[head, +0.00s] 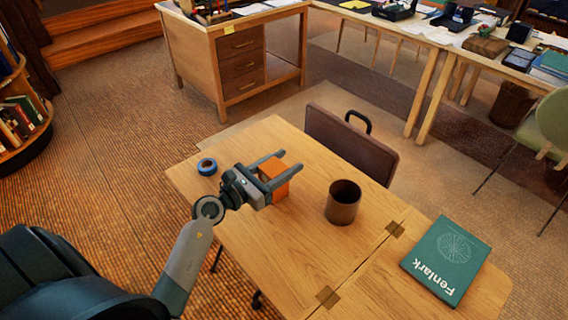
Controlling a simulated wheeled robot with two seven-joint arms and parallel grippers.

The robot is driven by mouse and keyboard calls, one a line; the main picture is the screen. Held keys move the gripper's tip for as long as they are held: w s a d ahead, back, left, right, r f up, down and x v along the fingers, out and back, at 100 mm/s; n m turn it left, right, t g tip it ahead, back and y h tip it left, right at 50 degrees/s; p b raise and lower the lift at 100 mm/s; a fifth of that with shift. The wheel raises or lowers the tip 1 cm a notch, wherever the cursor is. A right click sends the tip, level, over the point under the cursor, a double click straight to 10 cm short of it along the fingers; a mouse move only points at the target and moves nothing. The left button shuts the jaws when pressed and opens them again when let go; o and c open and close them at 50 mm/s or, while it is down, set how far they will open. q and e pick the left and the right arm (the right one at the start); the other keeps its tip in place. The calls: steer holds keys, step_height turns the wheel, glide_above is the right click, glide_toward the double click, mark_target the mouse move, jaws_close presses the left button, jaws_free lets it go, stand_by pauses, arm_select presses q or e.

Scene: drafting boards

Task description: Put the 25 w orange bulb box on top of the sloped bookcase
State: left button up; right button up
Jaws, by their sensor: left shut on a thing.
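The orange bulb box (276,184) is at the left part of the wooden drafting table, between the fingers of my left gripper (289,162). The gripper is shut on the box, and its fingers cover part of it. I cannot tell whether the box touches the tabletop or hangs just above it. The print on the box is not readable. A dark bookcase (36,140) with a curved base and several books stands at the left edge, cut off by the frame. I cannot tell whether it is the sloped one. My right gripper is not in view.
The wooden table (320,270) also holds a blue tape roll (207,166), a brown cup (343,203) and a green book (446,260). A brown briefcase (350,143) stands behind it. A drawer desk (215,60) is farther back. Carpet (120,150) lies clear between table and bookcase.

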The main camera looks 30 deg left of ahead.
mark_target(265, 176)
arm_select(q)
steer(key=shift+f, duration=0.15)
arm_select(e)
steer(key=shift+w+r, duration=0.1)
arm_select(q)
steer(key=o, duration=1)
steer(key=shift+o, duration=0.2)
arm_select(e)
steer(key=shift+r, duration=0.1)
arm_select(q)
steer(key=shift+r, duration=0.2)
steer(key=shift+s+a+f, duration=0.1)
steer(key=shift+s, duration=0.25)
steer(key=b+v, duration=0.2)
steer(key=v, duration=0.8)
steer(key=shift+s+a, duration=0.25)
steer(key=shift+s, duration=0.35)
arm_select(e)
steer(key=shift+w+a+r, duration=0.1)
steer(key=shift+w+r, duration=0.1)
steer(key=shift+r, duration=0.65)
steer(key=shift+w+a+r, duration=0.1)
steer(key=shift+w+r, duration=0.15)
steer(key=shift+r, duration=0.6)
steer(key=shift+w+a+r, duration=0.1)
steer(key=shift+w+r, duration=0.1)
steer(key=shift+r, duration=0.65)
arm_select(q)
steer(key=shift+o, duration=0.5)
